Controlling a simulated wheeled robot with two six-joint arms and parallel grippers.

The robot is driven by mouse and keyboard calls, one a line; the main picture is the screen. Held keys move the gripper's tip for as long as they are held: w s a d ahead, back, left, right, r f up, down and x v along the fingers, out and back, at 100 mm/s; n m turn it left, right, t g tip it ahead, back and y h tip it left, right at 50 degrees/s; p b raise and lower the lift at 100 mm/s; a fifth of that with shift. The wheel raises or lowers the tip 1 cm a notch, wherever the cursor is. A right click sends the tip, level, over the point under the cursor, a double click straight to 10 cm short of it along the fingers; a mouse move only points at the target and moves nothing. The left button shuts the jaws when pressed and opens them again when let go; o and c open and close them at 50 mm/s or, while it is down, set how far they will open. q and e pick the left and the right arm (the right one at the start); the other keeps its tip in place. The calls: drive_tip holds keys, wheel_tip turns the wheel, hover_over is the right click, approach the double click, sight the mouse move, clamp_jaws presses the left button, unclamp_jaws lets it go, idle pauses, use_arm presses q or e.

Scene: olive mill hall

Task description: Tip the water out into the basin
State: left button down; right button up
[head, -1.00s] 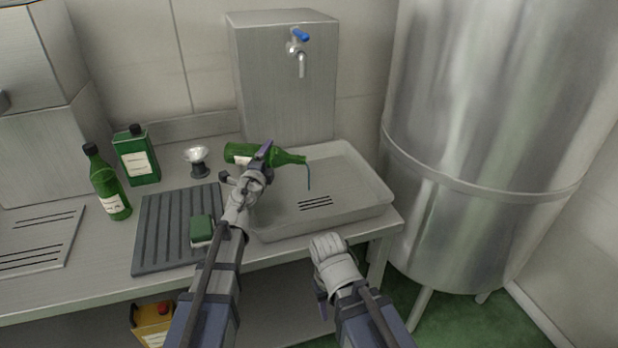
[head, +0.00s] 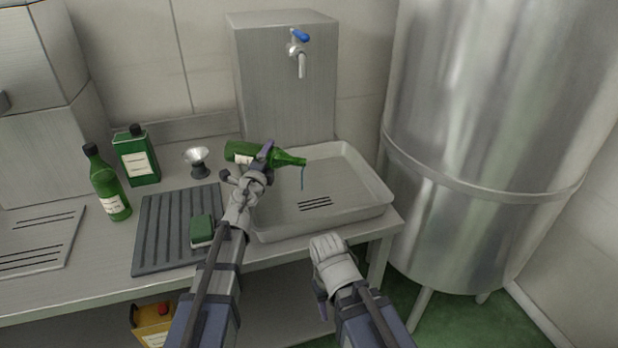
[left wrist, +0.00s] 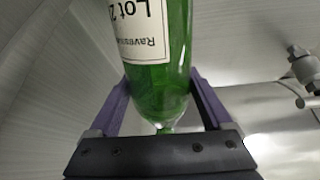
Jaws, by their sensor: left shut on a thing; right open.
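A green glass bottle with a white label (head: 236,152) lies tipped over the left part of the basin (head: 372,199), its mouth pointing right and a little down.
A steel tap with blue handle (head: 299,50) is above the basin. A ribbed grey mat (head: 160,228) with a green sponge (head: 202,230), a small funnel-like cup (head: 197,161), a capped bottle (head: 108,185) and a green tin (head: 137,157) stand left. A large steel tank (head: 480,110) blocks the right.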

use_arm(q)
drive_tip(key=shift+m, duration=0.4)
idle(0.6)
